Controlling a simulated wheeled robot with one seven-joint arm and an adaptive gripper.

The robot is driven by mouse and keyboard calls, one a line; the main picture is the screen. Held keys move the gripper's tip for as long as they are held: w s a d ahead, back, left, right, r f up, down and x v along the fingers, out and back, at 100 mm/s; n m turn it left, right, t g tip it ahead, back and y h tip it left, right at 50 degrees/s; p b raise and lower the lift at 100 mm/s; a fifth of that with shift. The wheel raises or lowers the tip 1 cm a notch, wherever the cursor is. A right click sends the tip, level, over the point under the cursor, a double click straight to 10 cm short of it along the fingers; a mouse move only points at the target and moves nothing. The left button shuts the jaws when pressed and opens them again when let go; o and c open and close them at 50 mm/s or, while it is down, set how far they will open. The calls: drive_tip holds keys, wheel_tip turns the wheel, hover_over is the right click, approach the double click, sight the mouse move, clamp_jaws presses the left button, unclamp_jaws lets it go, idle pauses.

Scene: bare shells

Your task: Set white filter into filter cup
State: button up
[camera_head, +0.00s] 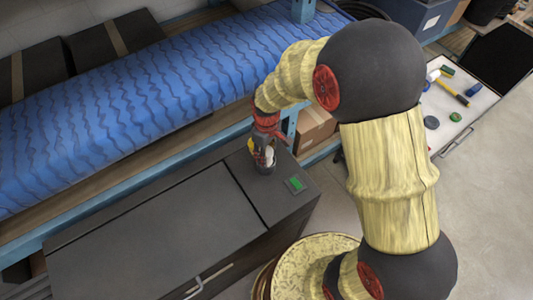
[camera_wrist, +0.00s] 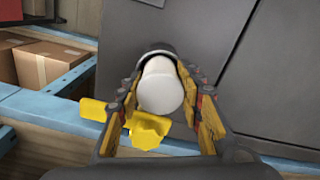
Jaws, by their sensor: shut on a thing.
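The white filter (camera_wrist: 160,92) is a smooth white rounded piece between the two yellow-padded fingers of my gripper (camera_wrist: 163,112). My gripper is shut on it. A dark rounded cup (camera_wrist: 156,48), apparently the filter cup, shows directly behind the filter, with its rim around the filter's far end. In the head view, my gripper (camera_head: 263,146) points down at the cup (camera_head: 266,168) on the dark cabinet top, with a bit of white filter (camera_head: 269,155) showing just above it. How deep the filter sits in the cup is hidden.
The cup stands near the back right corner of the cabinet (camera_head: 160,225). A small green-topped block (camera_head: 295,184) lies to its right. Yellow pieces (camera_wrist: 148,132) show below the filter. A blue-covered bench (camera_head: 130,105) runs behind, with a cardboard box (camera_head: 312,128). The cabinet's left top is clear.

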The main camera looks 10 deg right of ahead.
drive_tip(key=o, duration=1.2)
drive_tip(key=shift+c, duration=0.2)
drive_tip(key=o, duration=0.4)
drive_tip(key=o, duration=0.3)
drive_tip(key=shift+r, duration=0.2)
drive_tip(key=shift+r+p, duration=0.35)
drive_tip(key=shift+p, duration=0.05)
drive_tip(key=shift+r+p, duration=0.7)
drive_tip(key=shift+r, duration=0.4)
drive_tip(key=shift+r+p, duration=2.2)
drive_tip(key=shift+r, duration=1.2)
